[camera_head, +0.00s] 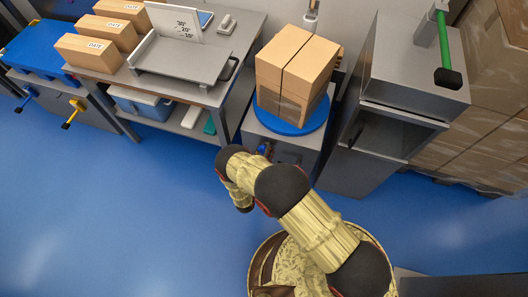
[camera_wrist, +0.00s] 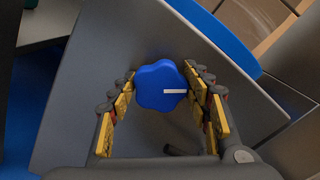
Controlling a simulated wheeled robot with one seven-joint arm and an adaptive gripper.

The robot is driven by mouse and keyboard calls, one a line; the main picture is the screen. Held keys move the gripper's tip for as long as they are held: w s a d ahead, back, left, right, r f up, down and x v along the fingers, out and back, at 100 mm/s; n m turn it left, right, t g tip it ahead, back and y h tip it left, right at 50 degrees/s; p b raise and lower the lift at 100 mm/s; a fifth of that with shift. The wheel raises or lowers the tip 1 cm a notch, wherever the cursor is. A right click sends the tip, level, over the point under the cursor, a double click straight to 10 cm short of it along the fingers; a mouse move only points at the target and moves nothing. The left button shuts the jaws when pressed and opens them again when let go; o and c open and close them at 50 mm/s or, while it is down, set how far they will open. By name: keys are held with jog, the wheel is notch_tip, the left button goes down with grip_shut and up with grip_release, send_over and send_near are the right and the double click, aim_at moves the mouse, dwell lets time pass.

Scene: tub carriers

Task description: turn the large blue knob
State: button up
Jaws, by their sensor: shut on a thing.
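The large blue knob (camera_wrist: 158,86) has a lobed rim and a white pointer line, which points right in the wrist view. It sits on the grey front panel of a cabinet (camera_wrist: 85,80). My gripper (camera_wrist: 160,88) has its two yellow-padded fingers on either side of the knob and is shut on it. In the head view a small part of the knob (camera_head: 264,149) shows at the front of the cabinet under the blue turntable, partly hidden by my arm.
A taped cardboard box (camera_head: 297,70) stands on the blue round turntable (camera_head: 290,127) above the knob. A grey bench (camera_head: 190,90) is to the left and a grey cabinet with a green-handled lever (camera_head: 445,52) to the right. A dark handle (camera_wrist: 185,150) is near the knob. Blue floor lies open at left.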

jog(key=n, duration=0.4)
jog(key=shift+a+n, duration=0.1)
jog(key=shift+n, duration=0.2)
jog(key=shift+f+n, duration=0.15)
jog(key=shift+n, duration=2.05)
jog(key=o, duration=1.1)
jog(key=shift+o, duration=0.3)
jog(key=v, duration=1.2)
